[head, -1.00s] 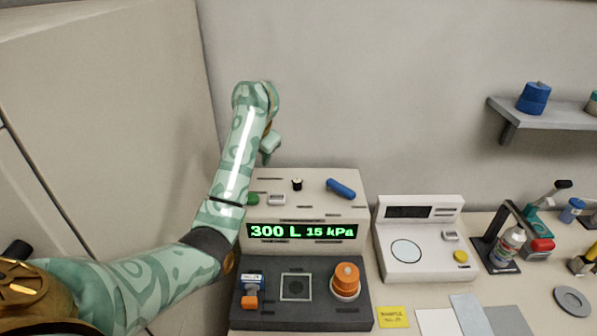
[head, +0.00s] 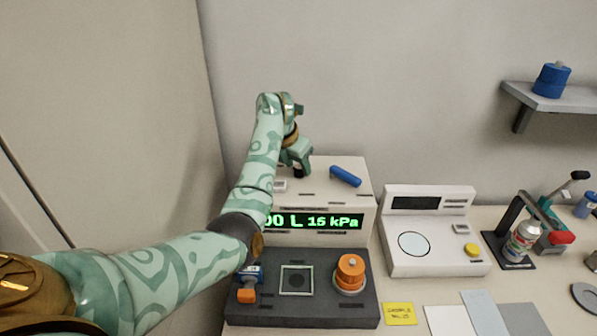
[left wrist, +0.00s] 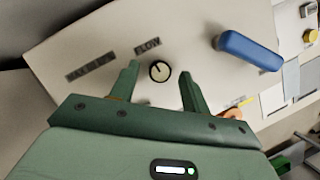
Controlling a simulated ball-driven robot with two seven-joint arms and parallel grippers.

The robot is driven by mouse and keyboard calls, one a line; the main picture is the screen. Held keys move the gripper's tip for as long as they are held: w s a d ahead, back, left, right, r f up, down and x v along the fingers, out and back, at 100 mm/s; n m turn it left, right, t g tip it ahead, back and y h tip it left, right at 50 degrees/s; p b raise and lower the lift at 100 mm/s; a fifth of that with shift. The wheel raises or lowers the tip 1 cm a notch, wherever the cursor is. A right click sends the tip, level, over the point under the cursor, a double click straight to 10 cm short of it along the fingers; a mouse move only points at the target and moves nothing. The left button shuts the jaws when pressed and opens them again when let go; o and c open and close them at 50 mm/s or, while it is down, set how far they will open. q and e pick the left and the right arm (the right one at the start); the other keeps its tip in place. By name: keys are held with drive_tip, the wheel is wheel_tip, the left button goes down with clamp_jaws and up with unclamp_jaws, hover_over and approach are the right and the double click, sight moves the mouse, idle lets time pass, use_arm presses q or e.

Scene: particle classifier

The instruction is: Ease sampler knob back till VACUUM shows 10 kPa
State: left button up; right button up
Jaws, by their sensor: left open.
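The sampler (head: 345,190) is a beige box with a dark front deck. Its green display (head: 315,222) is partly hidden by my left arm and appears to read 16 kPa. The small black knob with a pale pointer (left wrist: 159,71) is on the sampler's top beside the word FLOW. In the head view the knob is mostly hidden by my gripper. My left gripper (left wrist: 160,84) is open. In the left wrist view its fingertips lie on either side of the knob, with gaps and no visible contact. My right gripper is not in view.
A blue handle (head: 345,177) lies right of the knob on the sampler's top. The deck carries an orange cap (head: 350,272) and a blue-and-orange part (head: 248,284). A white balance-like device (head: 430,255) stands to the right. A wall shelf (head: 555,100) is at upper right.

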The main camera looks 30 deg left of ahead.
use_arm(q)
drive_tip(key=shift+w+f, duration=0.25)
drive_tip(key=shift+f, duration=0.3)
drive_tip(key=c, duration=1)
